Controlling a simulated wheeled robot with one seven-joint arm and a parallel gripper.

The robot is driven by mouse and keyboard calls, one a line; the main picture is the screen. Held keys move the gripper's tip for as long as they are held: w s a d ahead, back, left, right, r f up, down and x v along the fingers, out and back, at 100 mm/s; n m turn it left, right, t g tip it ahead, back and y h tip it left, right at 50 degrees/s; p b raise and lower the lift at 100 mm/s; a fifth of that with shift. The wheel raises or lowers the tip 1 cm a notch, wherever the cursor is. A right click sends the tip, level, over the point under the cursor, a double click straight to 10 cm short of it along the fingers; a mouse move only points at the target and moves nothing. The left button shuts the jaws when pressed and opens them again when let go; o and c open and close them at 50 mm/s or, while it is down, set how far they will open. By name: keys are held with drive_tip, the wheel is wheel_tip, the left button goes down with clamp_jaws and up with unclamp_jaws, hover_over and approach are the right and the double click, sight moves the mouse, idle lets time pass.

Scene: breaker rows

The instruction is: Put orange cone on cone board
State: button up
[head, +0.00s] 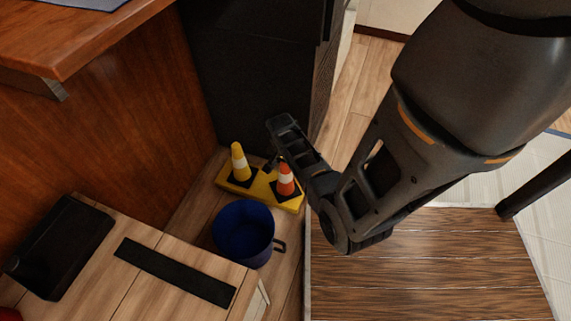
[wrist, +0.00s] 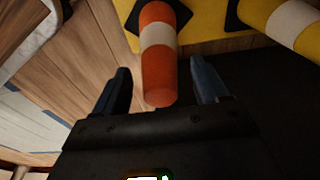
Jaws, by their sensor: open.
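The orange cone (head: 285,180) with a white band stands upright on the yellow cone board (head: 239,190), at its right end, on a dark square. In the wrist view the orange cone (wrist: 157,62) reaches between my open fingers, with its tip close to my gripper's palm. A yellow cone (head: 239,162) with a white band stands at the board's left end; it also shows in the wrist view (wrist: 295,24). My gripper (head: 283,140) is open, just behind and above the orange cone. I cannot tell whether the fingers touch the cone.
A blue bucket (head: 243,233) stands just in front of the board. A dark cabinet (head: 245,80) rises behind it and a wooden counter (head: 100,120) stands at left. A light wooden surface with a black strip (head: 174,271) is at front left. A brown wooden top (head: 420,265) is at right.

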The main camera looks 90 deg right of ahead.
drive_tip(key=r+p, duration=0.1)
drive_tip(key=r, duration=0.2)
drive_tip(key=a+r+p, duration=0.1)
drive_tip(key=r, duration=0.2)
drive_tip(key=r+p, duration=0.2)
drive_tip(key=r, duration=0.1)
drive_tip(key=shift+w+a+r, duration=0.2)
drive_tip(key=shift+r, duration=0.2)
drive_tip(key=w+a+r+n+t+h, duration=0.1)
drive_tip(key=a+r+n+t, duration=0.1)
drive_tip(key=a+n, duration=0.35)
drive_tip(key=w+a+r+n+t+h, duration=0.1)
drive_tip(key=a+r+n+t, duration=0.15)
drive_tip(key=a, duration=0.65)
drive_tip(key=w+a+r+n+t+h, duration=0.1)
drive_tip(key=a+r+n+t, duration=0.15)
drive_tip(key=a, duration=0.45)
drive_tip(key=s+a+r+n+t+y, duration=0.2)
drive_tip(key=a+r, duration=0.5)
drive_tip(key=r, duration=0.6)
drive_tip(key=s+a+r+n+t+y, duration=0.2)
drive_tip(key=s+a+r+n+t, duration=0.2)
drive_tip(key=r+n, duration=0.5)
drive_tip(key=a+r+t, duration=0.2)
drive_tip(key=a+r, duration=0.1)
drive_tip(key=r, duration=0.2)
drive_tip(key=shift+s+a+t+y, duration=0.2)
drive_tip(key=shift+t+y, duration=0.1)
drive_tip(key=shift+y, duration=0.1)
